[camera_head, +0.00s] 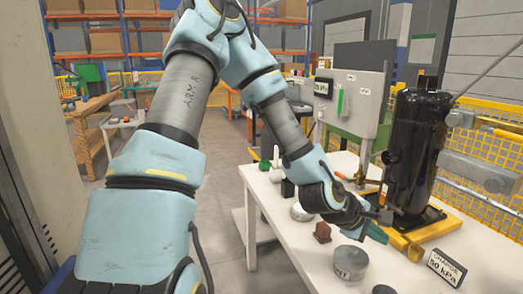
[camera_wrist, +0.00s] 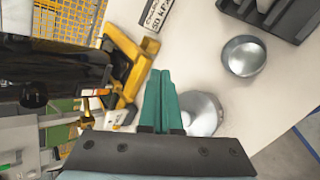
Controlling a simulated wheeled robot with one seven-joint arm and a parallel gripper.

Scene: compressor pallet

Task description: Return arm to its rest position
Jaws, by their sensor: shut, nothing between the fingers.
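My arm reaches from the left foreground over the white table (camera_head: 313,262) in the head view. My gripper (camera_head: 384,238) is low over the table, in front of the black compressor (camera_head: 418,150) and its yellow pallet (camera_head: 437,228). In the wrist view the green fingers of my gripper (camera_wrist: 160,82) are together with nothing between them. The compressor (camera_wrist: 50,75) lies to their left in that view, and the yellow pallet (camera_wrist: 138,62) is close beside the fingertips. A round metal container (camera_wrist: 200,112) shows just right of the fingers, partly hidden by the gripper body.
A grey round container (camera_head: 350,262) and a brown block (camera_head: 322,232) stand on the table near my gripper. A sign reading "CHARGE 50 kPa" (camera_head: 446,267) stands at the front right. A grey control box (camera_head: 350,102) stands behind. The floor (camera_head: 222,190) left of the table is clear.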

